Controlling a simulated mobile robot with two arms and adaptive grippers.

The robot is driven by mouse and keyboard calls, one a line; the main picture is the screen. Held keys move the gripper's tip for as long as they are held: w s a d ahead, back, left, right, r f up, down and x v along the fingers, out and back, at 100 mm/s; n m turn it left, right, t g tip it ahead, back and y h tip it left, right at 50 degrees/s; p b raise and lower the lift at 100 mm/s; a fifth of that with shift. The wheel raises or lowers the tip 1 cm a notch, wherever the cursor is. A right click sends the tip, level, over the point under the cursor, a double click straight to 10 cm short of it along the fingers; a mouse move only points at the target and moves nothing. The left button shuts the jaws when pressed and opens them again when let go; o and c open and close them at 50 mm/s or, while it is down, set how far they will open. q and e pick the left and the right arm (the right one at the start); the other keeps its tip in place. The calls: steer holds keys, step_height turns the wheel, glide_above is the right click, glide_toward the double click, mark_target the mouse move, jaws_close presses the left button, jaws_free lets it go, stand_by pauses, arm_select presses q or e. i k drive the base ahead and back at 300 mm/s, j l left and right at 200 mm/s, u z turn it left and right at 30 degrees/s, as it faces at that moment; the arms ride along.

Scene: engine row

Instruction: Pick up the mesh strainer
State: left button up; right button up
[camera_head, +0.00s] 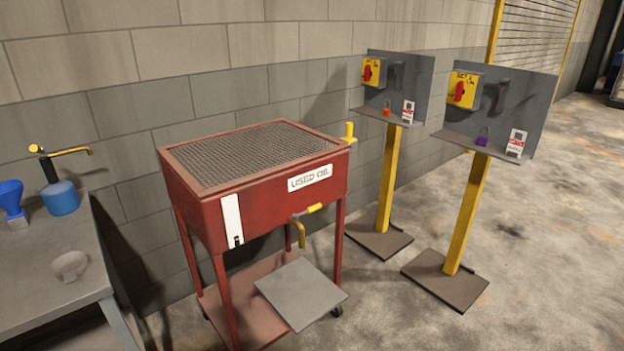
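A small grey, cup-shaped piece (70,266), which looks like the mesh strainer, sits on the grey metal table (30,300) at the lower left. It stands near the table's right edge, and its mesh is too small to make out. Neither of my grippers shows in the head view. Nothing is seen touching the strainer.
A blue funnel (11,197) and a blue pump can (60,198) stand behind it on the table. A red used-oil cart (270,195) with a mesh top stands to the right. Two lockout stands (388,185) (467,215) stand farther right; floor beyond is clear.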

mark_target(69, 266)
steer(key=j+u, duration=0.3)
steer(key=u, duration=0.2)
steer(key=i+j+u, duration=0.1)
steer(key=j+u, duration=0.15)
steer(key=u, duration=0.25)
steer(key=i+j+u, duration=0.15)
steer(key=u, duration=0.35)
steer(key=i+j+u, duration=0.3)
steer(key=i+j, duration=0.75)
